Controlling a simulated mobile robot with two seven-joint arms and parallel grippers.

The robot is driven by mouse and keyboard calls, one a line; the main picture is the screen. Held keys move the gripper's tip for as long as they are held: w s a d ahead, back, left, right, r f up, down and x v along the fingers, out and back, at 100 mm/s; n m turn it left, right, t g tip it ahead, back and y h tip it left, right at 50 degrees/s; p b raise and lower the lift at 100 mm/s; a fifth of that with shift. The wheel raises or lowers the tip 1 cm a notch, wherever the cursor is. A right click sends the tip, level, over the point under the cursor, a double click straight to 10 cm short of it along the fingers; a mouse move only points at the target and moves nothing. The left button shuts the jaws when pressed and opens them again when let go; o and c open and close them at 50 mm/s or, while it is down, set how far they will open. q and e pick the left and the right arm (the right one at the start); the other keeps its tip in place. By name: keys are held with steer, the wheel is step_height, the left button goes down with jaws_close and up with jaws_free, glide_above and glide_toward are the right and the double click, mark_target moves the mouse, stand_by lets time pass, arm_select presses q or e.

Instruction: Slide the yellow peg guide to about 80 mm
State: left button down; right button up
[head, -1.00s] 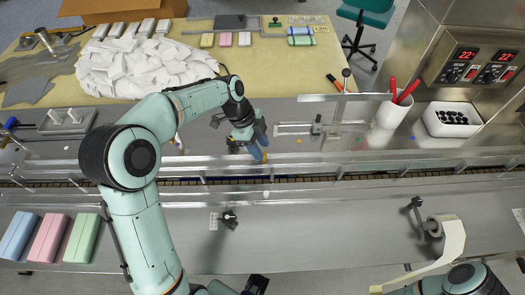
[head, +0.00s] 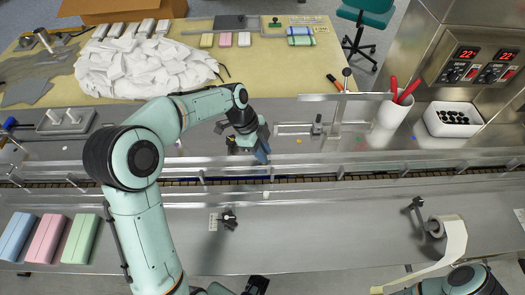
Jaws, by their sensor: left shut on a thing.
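My left gripper (head: 262,150) is over the long conveyor channel, its blue fingers pointing down at the rear guide rail. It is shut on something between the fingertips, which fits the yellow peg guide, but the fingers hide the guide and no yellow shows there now. The rail (head: 330,160) runs along the channel on both sides of the fingers. I cannot read any scale or the guide's position.
A slotted bracket with a clamp (head: 317,126) stands right of my left gripper. A black knob (head: 229,219) sits on the front deck. The front deck's middle is mostly clear.

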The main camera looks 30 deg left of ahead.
arm_select(q)
steer(key=c, duration=1.1)
jaws_free()
steer(key=shift+f, duration=0.1)
steer(key=w+p+v, duration=0.1)
steer(key=v, duration=1.2)
steer(key=shift+s+r, duration=0.25)
steer(key=shift+s, duration=0.25)
